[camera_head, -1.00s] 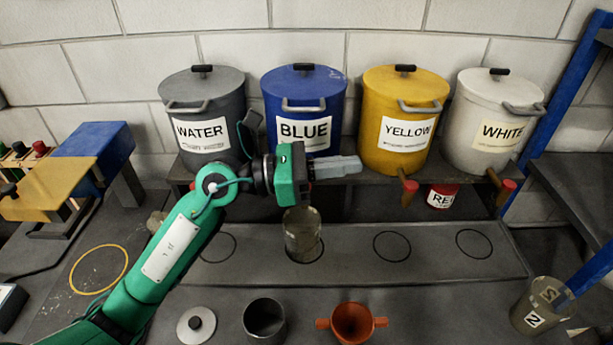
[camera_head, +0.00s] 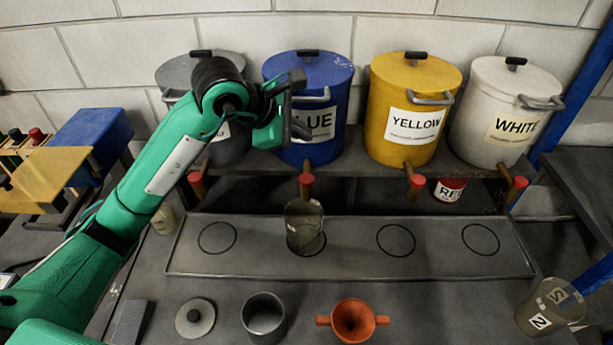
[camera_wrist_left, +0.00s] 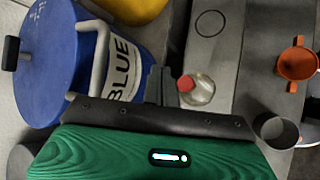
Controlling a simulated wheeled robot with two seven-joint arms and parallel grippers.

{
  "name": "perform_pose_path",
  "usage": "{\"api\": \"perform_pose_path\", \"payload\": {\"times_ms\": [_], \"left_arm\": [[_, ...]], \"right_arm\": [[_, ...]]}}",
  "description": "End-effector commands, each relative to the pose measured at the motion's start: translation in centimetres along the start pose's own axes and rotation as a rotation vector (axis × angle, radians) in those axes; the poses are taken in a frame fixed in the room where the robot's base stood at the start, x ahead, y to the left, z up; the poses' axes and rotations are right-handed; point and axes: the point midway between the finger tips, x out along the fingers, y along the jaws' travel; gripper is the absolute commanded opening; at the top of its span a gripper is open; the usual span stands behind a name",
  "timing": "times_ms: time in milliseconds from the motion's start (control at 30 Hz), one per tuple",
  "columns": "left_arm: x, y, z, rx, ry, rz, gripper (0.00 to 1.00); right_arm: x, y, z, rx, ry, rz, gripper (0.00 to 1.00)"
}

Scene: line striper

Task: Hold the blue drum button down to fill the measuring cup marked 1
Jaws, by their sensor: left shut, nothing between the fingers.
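The blue drum (camera_head: 330,85) stands on the shelf, its label partly covered by my left gripper (camera_head: 302,130). Its tap has a red button (camera_head: 306,179), which also shows in the left wrist view (camera_wrist_left: 186,82). A clear measuring cup (camera_head: 304,226) stands below that tap on a ring of the tray; no number on it is legible, and I cannot tell its fill level. It also shows in the left wrist view (camera_wrist_left: 203,94). My left gripper is shut and empty, in front of the drum and above the button, apart from it. My right gripper is not in view.
The water drum (camera_head: 185,75), yellow drum (camera_head: 415,85) and white drum (camera_head: 505,100) share the shelf. A cup marked 2 (camera_head: 550,305) stands front right. A lid (camera_head: 195,318), grey pot (camera_head: 264,316) and orange funnel (camera_head: 353,320) lie in front of the tray (camera_head: 350,262).

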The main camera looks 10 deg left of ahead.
Motion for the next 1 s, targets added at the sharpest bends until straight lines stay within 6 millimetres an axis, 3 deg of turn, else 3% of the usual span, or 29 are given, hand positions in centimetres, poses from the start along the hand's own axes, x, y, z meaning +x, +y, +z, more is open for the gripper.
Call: {"api": "perform_pose_path", "payload": {"times_ms": [500,600,1000], "left_arm": [[4.5,-3.4,-3.2,-0.002,-0.002,-0.003,0.0],[5.3,-3.9,-3.9,0.001,-0.001,0.0,0.0],[6.1,-4.5,-4.4,0.0,-0.002,0.0,0.0]], "right_arm": [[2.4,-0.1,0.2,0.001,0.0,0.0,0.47],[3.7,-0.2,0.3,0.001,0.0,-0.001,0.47],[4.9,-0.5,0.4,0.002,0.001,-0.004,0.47]]}}
